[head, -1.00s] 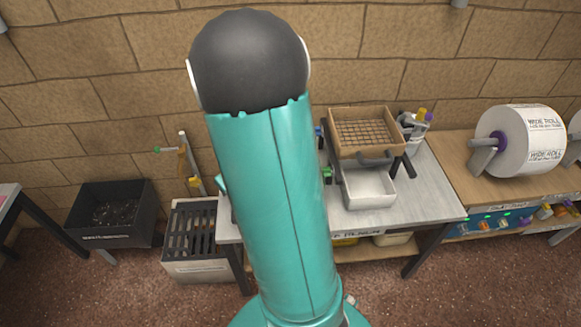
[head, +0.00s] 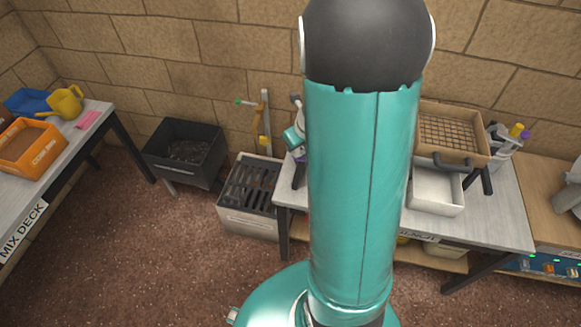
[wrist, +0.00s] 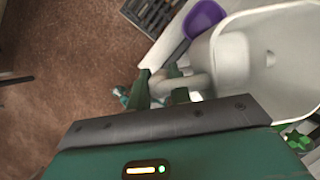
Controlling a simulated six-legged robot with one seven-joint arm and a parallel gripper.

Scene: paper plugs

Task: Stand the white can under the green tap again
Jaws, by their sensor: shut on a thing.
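The white can (wrist: 230,62) fills the right of the wrist view, tilted, its open mouth and inside facing the camera. My gripper (wrist: 162,92) has its dark green fingers shut on the can's handle. The green tap (head: 240,102) seems to be the small green end on the left of a pale upright post by the wall. The post stands behind a grey box with a slotted grate (head: 252,184). In the wrist view, a purple piece (wrist: 204,18) shows beside the can; I cannot tell whether it belongs to it.
A black bin (head: 182,155) stands left of the grated box. The grey workbench (head: 510,220) to the right holds a mesh-bottomed wooden tray (head: 450,130) and a white basin (head: 436,190). The mix deck table (head: 45,200) is at far left. The brown floor between is clear.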

